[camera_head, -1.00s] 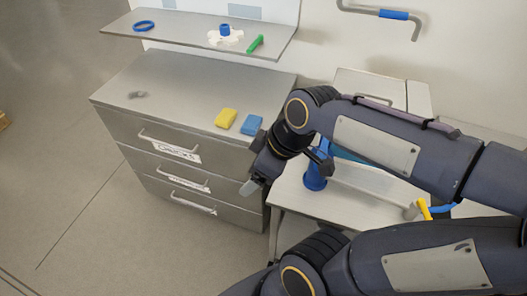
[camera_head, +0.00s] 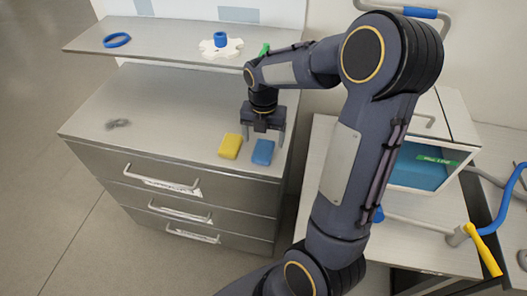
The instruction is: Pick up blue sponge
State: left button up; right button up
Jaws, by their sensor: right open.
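The blue sponge (camera_head: 263,152) lies flat on the metal top of the drawer cabinet, near its front right edge. A yellow sponge (camera_head: 230,146) lies just to its left with a small gap between them. My right gripper (camera_head: 263,142) points down over the cabinet, open, with its fingers spread to the left and right just behind and above the blue sponge. Nothing shows between its fingers, and I cannot tell their exact height over the top. My left gripper is out of view.
The cabinet top (camera_head: 165,115) is mostly clear, with a dark smudge at left. A shelf (camera_head: 165,40) above holds a blue ring (camera_head: 117,40) and a white gear-like piece (camera_head: 221,48). A machine with a yellow handle (camera_head: 485,250) stands at right.

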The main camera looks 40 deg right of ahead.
aim_at(263, 149)
notch_tip(263, 149, down, 4)
jog(key=shift+f, duration=0.1)
jog(key=c, duration=1.1)
jog(key=shift+o, duration=0.2)
jog(key=shift+r, duration=0.65)
notch_tip(263, 149, up, 2)
jog(key=shift+s+d+r, duration=0.1)
jog(key=shift+r, duration=0.1)
jog(key=s+d+r, duration=0.2)
jog(key=s+r, duration=0.2)
jog(key=s, duration=0.2)
jog(key=s+d+r+b, duration=0.1)
jog(key=s+d+r, duration=0.2)
jog(key=s+r, duration=0.2)
jog(key=shift+s+d+r, duration=0.25)
jog(key=shift+s, duration=0.6)
